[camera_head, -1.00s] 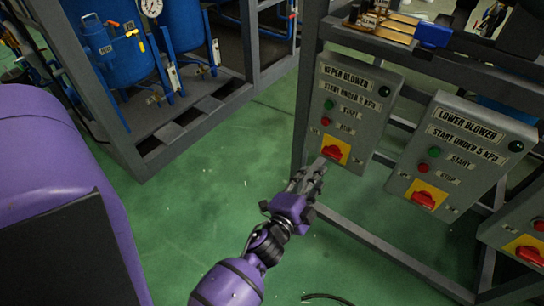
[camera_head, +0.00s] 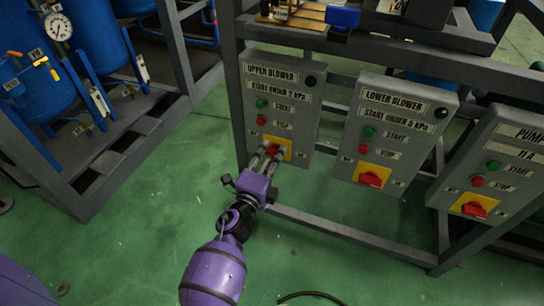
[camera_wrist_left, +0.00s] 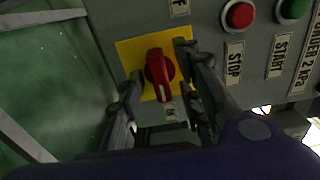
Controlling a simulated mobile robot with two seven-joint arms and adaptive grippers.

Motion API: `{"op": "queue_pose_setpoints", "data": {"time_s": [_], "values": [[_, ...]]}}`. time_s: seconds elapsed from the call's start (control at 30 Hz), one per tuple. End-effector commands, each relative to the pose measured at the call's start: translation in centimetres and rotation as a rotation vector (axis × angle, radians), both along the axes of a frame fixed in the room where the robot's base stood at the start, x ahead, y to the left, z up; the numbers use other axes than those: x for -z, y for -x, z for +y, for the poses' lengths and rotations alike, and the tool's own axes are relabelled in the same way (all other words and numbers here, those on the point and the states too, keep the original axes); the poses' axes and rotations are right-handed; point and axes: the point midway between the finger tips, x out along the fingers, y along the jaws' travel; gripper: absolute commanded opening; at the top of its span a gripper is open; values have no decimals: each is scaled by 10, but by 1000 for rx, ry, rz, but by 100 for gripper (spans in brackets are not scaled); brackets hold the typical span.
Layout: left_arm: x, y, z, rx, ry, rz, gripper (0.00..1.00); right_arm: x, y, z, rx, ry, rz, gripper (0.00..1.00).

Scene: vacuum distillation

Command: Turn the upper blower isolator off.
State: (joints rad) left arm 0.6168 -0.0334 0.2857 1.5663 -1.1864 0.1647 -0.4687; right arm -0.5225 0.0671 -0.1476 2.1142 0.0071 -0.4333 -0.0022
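The upper blower isolator (camera_head: 272,149) is a red knob on a yellow plate, low on the grey upper blower panel (camera_head: 306,103). In the left wrist view the red knob (camera_wrist_left: 159,69) has its white mark at the lower end, toward a partly hidden label; a label ending in "F" lies at the opposite side. My left gripper (camera_head: 266,152) is at the knob. In the left wrist view its fingers (camera_wrist_left: 158,80) are apart, one on each side of the knob. I cannot tell whether they touch it. My right gripper is not in view.
The lower blower panel (camera_head: 381,110) and the pump panel (camera_head: 508,150) stand to the right with similar red isolators. Red stop (camera_wrist_left: 238,15) and green start (camera_wrist_left: 292,8) buttons sit close to the knob. A grey frame rail (camera_head: 340,236) runs below; green floor lies open in front.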

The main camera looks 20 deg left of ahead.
Motion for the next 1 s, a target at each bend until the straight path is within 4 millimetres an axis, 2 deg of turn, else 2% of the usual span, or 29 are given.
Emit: {"op": "queue_pose_setpoints", "data": {"time_s": [0.23,0.5,0.77,1.0], "values": [[0,-1,0,-1,1,1,33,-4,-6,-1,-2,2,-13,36],[0,-1,0,0,1,1,0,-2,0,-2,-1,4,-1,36],[0,-1,0,0,10,1,0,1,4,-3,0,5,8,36],[0,-1,0,0,89,5,0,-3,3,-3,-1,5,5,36]]}}
